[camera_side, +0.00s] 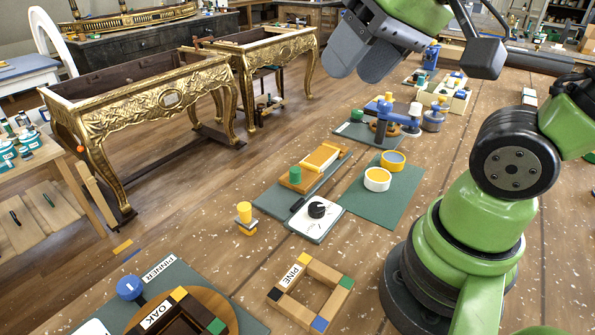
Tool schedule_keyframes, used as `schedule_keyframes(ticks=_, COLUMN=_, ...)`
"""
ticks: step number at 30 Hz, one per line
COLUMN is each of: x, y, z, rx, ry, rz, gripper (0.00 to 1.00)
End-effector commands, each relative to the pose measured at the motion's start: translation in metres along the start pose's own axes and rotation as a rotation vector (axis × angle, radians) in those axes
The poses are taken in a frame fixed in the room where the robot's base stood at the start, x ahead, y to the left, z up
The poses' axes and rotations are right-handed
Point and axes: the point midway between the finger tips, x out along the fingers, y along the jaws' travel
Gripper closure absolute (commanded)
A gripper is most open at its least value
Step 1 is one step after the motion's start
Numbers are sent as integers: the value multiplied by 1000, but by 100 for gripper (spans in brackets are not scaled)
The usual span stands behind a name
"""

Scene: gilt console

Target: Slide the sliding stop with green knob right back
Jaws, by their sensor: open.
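A green knob (295,174) stands at the near left end of a wooden sliding fixture (320,157) with a yellow top. I take it to be the knob of the sliding stop; the stop's slide is too small to make out. The fixture lies on a dark green board (268,197) on the bench, its length running from near left to far right. My gripper (357,66) is at the top centre, its grey fingers pointing down and left. It is open, holds nothing visible, and appears high above the bench, well apart from the knob.
A panel with a black dial (316,210) sits just in front of the fixture. Two rolls, one white (377,179) and one yellow (393,160), stand on a green mat at right. A yellow-topped peg (244,212) stands at left. A second green piece (357,115) lies farther back.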

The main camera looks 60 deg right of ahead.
Motion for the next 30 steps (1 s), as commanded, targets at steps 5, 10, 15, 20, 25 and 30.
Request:
schedule_keyframes(ticks=5, x=39, y=10, z=-45, rx=-16, ry=-114, rz=103, gripper=48)
schedule_keyframes(ticks=10, x=91, y=32, z=-78, rx=-37, ry=-227, rz=184, gripper=48)
schedule_keyframes(ticks=15, x=151, y=64, z=-94, rx=-58, ry=-345, rz=245, gripper=48)
schedule_keyframes(ticks=20, x=198, y=93, z=-94, rx=-74, ry=-434, rz=278, gripper=48)
schedule_keyframes(ticks=25, x=222, y=110, z=-89, rx=-84, ry=-480, rz=292, gripper=48)
schedule_keyframes(ticks=30, x=236, y=115, z=-83, rx=-86, ry=-490, rz=294, gripper=48)
